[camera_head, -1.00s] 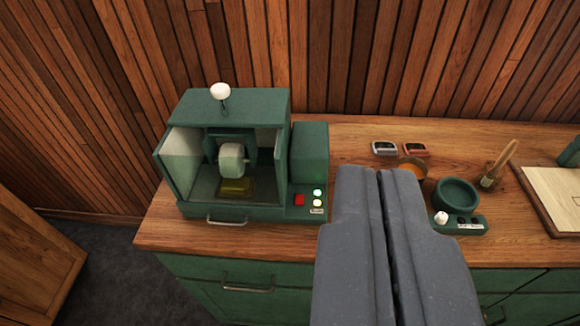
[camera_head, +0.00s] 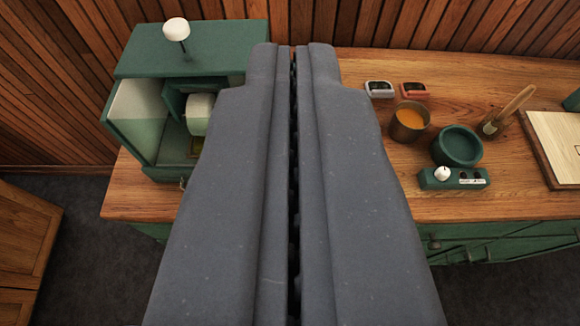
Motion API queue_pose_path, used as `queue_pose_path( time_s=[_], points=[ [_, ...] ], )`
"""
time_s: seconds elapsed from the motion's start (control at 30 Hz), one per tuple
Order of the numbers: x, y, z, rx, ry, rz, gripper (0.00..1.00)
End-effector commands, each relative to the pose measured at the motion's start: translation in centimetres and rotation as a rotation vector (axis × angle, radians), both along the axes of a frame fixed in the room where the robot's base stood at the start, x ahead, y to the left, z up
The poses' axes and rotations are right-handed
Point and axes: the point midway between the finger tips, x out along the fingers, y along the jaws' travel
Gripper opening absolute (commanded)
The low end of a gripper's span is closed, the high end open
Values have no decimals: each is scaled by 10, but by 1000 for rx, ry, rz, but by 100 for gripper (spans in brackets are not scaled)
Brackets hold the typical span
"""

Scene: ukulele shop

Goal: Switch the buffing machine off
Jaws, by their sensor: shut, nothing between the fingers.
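The buffing machine (camera_head: 190,50) is a dark green box with an open front at the left of the wooden counter. A white knob on a thin stem (camera_head: 176,30) stands on its top. Its pale buffing wheel (camera_head: 199,113) shows partly inside, left of my gripper. My gripper (camera_head: 292,46) is shut and empty, its two grey fingers side by side. It covers the right part of the machine, so the red button and the lights on the front panel are hidden. I cannot tell whether the fingertips touch anything.
Right of my gripper are two small devices (camera_head: 380,89), a cup of orange liquid (camera_head: 410,120), a green bowl (camera_head: 457,147) and a green control box with a white knob (camera_head: 455,178). A brush (camera_head: 505,112) and a pale board (camera_head: 557,145) stand farther right. The counter (camera_head: 470,75) has bare patches between.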

Motion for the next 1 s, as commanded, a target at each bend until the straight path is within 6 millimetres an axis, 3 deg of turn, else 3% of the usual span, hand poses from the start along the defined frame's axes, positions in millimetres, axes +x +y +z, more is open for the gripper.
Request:
queue_pose_path(
  time_s=[0.1,0.3,0.6,0.7,0.8,1.0],
  points=[
    [41,0,-44,1,102,1,0],
    [100,8,-133,1,283,2,0],
    [151,9,-270,0,535,3,0],
    [158,9,-303,0,595,3,0],
    [161,9,-325,0,632,3,0],
    [163,9,-341,-2,660,2,0]
  ],
)
